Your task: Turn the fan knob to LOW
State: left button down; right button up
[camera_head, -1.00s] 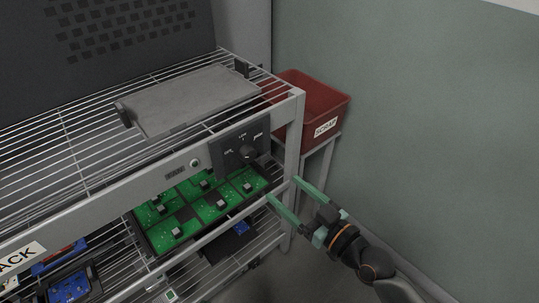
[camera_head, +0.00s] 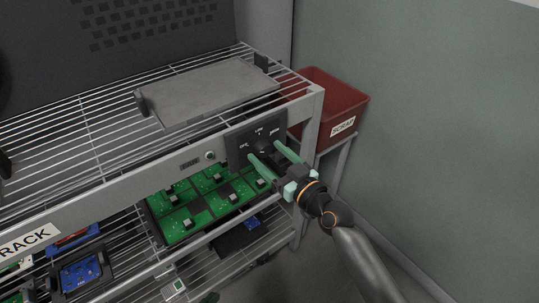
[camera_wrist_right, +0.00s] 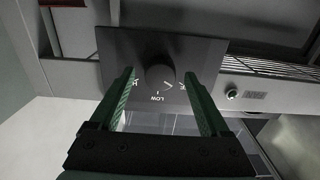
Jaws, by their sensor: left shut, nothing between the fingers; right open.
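The fan knob (camera_head: 262,148) is dark and round, on a dark control panel (camera_head: 238,154) at the right end of the rack's front rail. OFF, LOW and HIGH are lettered around it. My right gripper (camera_head: 264,151) is open with its green fingers at the panel, one on each side of the knob. In the right wrist view, the knob (camera_wrist_right: 160,77) stands between the fingertips (camera_wrist_right: 158,76), with a visible gap on both sides. LOW is printed below it there. I cannot tell where the knob points. My left gripper is not in view.
A grey tray (camera_head: 205,92) lies on the wire top shelf. Green circuit boards (camera_head: 182,222) sit in a tray on the shelf below. A red SCRAP bin (camera_head: 335,105) stands behind the rack's right post (camera_head: 312,125). A round button (camera_head: 210,156) is left of the panel.

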jog(key=shift+w, duration=0.1)
grip_shut()
dwell(0.7)
